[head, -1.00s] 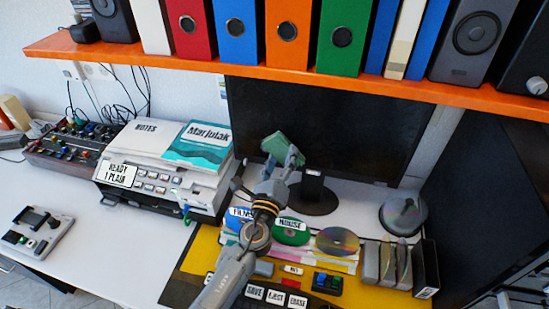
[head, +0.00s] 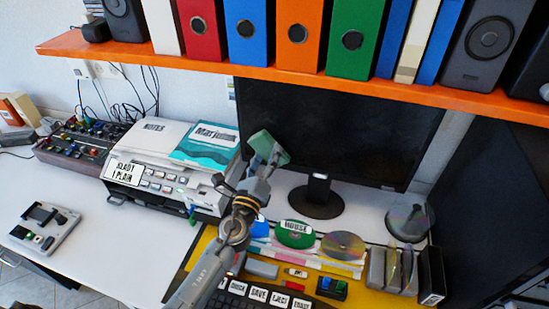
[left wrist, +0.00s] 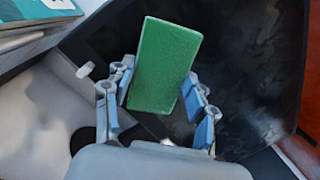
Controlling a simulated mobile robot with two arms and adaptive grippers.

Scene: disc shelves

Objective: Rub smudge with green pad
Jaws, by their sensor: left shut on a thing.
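My left gripper (head: 264,163) is shut on the green pad (head: 268,147), in front of the left part of the dark monitor screen (head: 335,130). In the left wrist view the green pad (left wrist: 164,65) sticks up, slightly tilted, between the blue-lined fingers of the left gripper (left wrist: 160,108). The dark screen (left wrist: 235,55) lies behind it. Faint pale smudge marks (left wrist: 262,62) show on the screen to the right of the pad. I cannot tell whether the pad touches the screen. My right gripper is not in view.
An orange shelf (head: 300,77) with binders and speakers runs above the monitor. A printer (head: 165,180) with papers stands left of my arm. Below are discs (head: 343,245), a keyboard (head: 262,298) and upright disc holders (head: 390,268).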

